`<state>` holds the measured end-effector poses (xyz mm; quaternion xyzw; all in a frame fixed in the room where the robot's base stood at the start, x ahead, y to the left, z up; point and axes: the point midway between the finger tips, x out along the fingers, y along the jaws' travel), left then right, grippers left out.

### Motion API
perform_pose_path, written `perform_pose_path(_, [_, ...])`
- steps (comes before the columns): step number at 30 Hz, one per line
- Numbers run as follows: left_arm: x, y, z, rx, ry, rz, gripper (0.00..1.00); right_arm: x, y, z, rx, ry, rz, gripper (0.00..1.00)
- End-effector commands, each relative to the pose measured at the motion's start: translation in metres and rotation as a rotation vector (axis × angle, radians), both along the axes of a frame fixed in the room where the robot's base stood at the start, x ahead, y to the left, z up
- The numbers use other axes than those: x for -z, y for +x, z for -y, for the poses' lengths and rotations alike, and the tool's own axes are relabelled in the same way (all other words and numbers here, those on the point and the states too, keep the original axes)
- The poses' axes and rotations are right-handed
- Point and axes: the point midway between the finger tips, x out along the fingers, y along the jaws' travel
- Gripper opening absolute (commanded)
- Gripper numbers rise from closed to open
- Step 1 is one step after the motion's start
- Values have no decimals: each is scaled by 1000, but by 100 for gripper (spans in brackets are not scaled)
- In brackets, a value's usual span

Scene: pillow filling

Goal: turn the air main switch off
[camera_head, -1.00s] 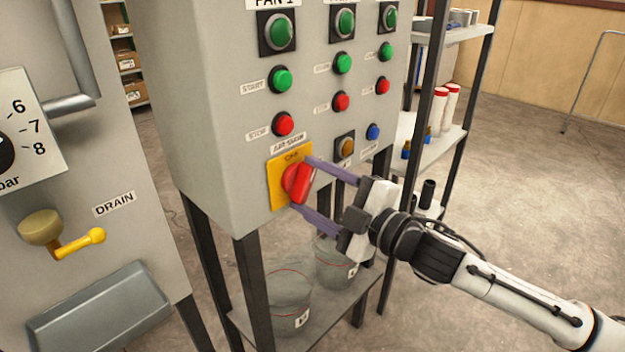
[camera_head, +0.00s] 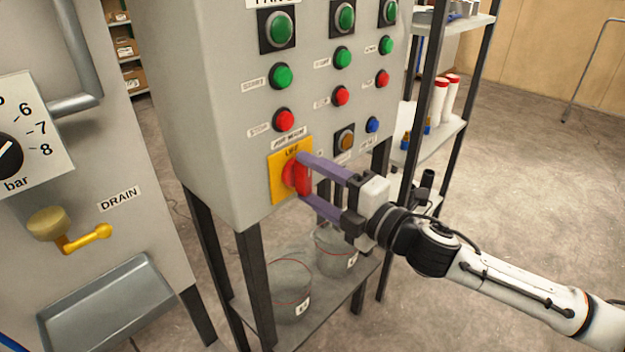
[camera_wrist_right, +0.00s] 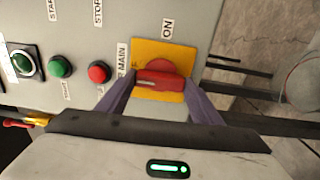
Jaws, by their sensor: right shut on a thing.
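The air main switch is a red rotary handle (camera_head: 302,181) on a yellow plate (camera_head: 277,190), low on the grey control box. The handle stands about upright on the panel; print at the top of the plate is hard to read. My right gripper (camera_head: 307,176) has one purple finger above and one below the handle, shut on it. In the right wrist view, turned sideways, the red handle (camera_wrist_right: 161,79) lies between the fingers (camera_wrist_right: 160,86). An ON label (camera_wrist_right: 168,28) sits beside the plate. My left gripper is out of view.
A red stop button (camera_head: 285,120) and a green button (camera_head: 281,76) sit above the switch. Buckets (camera_head: 290,290) stand on a low shelf below. A drain valve with a yellow lever (camera_head: 88,238) is at left. Shelving (camera_head: 440,140) stands behind the box at right.

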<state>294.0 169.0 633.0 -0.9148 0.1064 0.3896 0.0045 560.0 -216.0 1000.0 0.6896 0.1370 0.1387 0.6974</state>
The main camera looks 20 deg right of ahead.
Motion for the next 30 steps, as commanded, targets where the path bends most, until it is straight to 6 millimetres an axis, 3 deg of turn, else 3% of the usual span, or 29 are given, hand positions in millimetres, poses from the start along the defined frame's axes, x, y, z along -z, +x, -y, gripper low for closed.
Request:
perform_pose_path(9, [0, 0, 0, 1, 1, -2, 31, 0, 0, -1, -2, -7, 3, 37])
perform_pose_path(10, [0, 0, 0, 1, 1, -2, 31, 0, 0, -1, -2, -7, 3, 64])
perform_pose_path(13, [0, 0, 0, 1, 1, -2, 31, 0, 0, 0, -1, -6, 3, 78])
perform_pose_path(23, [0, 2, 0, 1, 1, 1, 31, 1, -2, 1, 0, -4, 1, 78])
perform_pose_path(30, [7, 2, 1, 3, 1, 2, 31, 4, -25, 10, -1, -6, -2, 78])
